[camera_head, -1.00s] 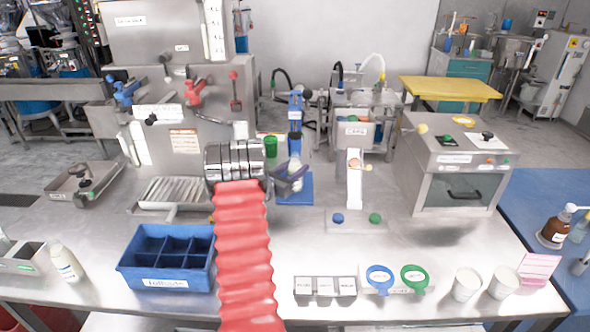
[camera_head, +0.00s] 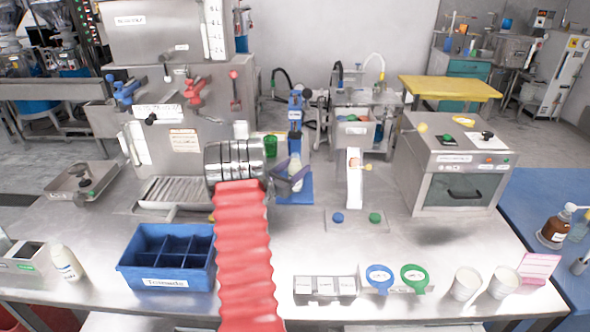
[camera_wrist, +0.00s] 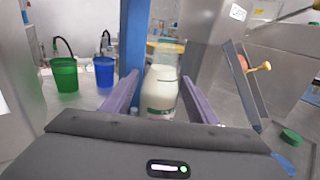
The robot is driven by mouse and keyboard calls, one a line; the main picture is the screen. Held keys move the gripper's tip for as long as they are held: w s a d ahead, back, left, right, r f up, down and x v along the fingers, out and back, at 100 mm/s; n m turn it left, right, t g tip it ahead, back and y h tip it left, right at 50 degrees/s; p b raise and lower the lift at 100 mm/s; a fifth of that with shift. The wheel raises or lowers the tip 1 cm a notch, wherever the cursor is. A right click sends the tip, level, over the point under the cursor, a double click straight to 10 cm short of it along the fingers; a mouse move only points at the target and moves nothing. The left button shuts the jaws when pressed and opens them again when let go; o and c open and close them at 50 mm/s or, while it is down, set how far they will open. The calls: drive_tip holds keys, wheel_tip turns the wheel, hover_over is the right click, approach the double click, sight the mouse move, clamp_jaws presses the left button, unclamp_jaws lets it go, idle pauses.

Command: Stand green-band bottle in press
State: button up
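The blue press (camera_head: 295,110) has an upright post, which is behind and left of the bottle in the wrist view (camera_wrist: 133,35). The bottle (camera_head: 295,172) appears over the blue press base (camera_head: 296,198) in the head view. Its bottom is hidden by my gripper.
A panel with blue and green buttons (camera_head: 356,222) and a white upright (camera_head: 354,180) stands right of the press. Green (camera_wrist: 64,76) and blue (camera_wrist: 104,71) cups are behind left. A blue divided bin (camera_head: 168,278) is at the front. The steel grinder machine (camera_head: 180,100) is left.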

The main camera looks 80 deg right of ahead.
sight(295, 153)
drive_tip(key=shift+o, duration=1.2)
drive_tip(key=shift+f, duration=0.15)
wheel_tip(295, 153, up, 10)
drive_tip(key=shift+r, duration=0.1)
